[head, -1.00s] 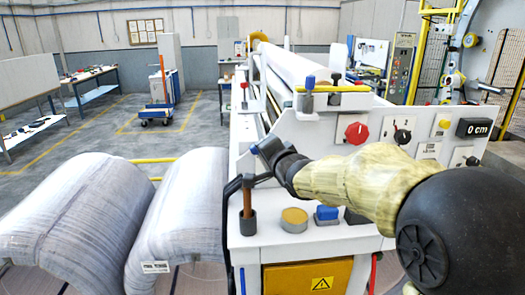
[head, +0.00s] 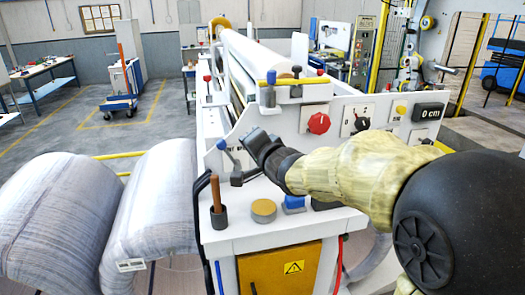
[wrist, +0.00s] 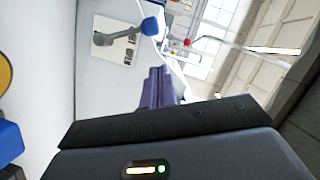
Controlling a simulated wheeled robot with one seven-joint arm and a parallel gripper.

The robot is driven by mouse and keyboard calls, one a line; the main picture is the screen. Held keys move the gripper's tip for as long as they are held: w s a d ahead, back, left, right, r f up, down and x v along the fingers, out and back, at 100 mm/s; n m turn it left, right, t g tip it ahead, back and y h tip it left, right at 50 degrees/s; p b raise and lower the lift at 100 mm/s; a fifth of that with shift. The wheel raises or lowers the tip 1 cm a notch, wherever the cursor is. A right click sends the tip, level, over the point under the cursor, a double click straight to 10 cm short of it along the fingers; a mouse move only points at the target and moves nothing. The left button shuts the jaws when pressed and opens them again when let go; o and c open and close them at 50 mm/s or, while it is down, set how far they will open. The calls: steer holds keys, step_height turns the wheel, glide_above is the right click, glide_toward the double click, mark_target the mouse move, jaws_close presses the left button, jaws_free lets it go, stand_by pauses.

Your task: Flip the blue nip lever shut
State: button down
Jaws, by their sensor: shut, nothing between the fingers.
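The nip lever is a grey arm with a blue knob (head: 221,143) on the white front of the machine, leaning up and to the left from its dark base. In the wrist view its blue knob (wrist: 150,25) and grey arm lie across a printed label, ahead of the fingers. My gripper (head: 255,140) is just right of the knob in the head view, with a small gap visible between them. Its fingers also show in the wrist view (wrist: 158,85), together and empty, below the knob in the picture.
Below my gripper, the machine's ledge carries a brown-handled tool in a dark cup (head: 217,215), a tan round tin (head: 263,211) and a blue block (head: 294,203). A red knob (head: 318,123) is on the panel to the right. Large wrapped coils (head: 65,215) stand at left.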

steer(key=v, duration=0.7)
steer(key=shift+s, duration=0.1)
